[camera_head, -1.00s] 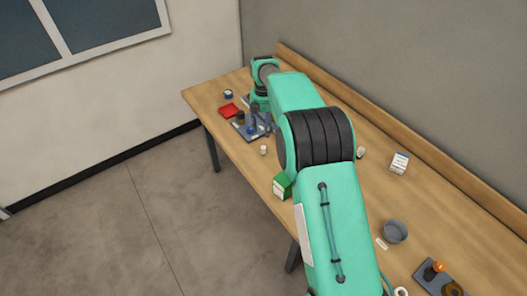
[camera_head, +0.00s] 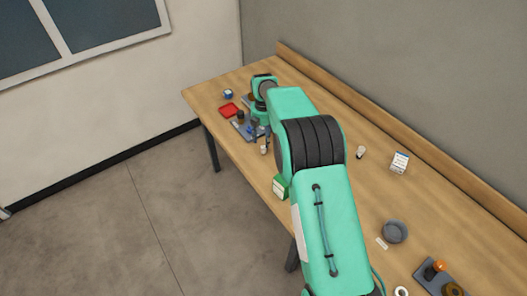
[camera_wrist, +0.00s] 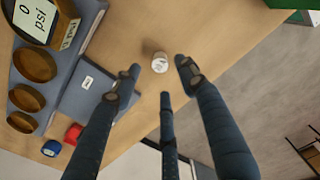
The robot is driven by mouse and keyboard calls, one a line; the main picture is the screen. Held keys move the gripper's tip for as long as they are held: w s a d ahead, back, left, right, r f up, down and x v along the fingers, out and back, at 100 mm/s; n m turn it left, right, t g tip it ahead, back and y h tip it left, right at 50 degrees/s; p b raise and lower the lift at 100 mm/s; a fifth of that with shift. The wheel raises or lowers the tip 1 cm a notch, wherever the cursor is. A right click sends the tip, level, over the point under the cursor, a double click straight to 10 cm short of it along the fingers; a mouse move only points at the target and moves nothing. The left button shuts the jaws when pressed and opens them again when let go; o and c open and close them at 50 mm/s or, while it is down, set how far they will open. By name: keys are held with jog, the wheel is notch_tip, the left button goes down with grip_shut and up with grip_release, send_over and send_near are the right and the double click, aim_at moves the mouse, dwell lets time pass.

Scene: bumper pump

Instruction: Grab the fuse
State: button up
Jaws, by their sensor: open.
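A small cylinder with a pale, marked top, likely the fuse (camera_wrist: 160,62), stands on the wooden table. It lies between the spread fingertips of my gripper (camera_wrist: 158,76) in the wrist view, with a visible gap on each side. In the head view it shows as a small pale spot (camera_head: 263,149) near the table's front edge, right by the fingers of my gripper (camera_head: 261,139). My gripper is open and empty, its dark fingers pointing down. The marking on the top is too small to read.
A grey-blue fixture (camera_wrist: 62,60) with brown round recesses and a "0 psi" display (camera_wrist: 35,18) stands close left of the fingers. A green-white box (camera_head: 280,188) stands near the front edge. A grey bowl (camera_head: 396,232) is farther right.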

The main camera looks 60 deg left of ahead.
aim_at(263, 147)
jog(key=shift+f, duration=0.65)
jog(key=shift+f, duration=0.1)
jog(key=shift+f, duration=2.45)
jog(key=c, duration=1.1)
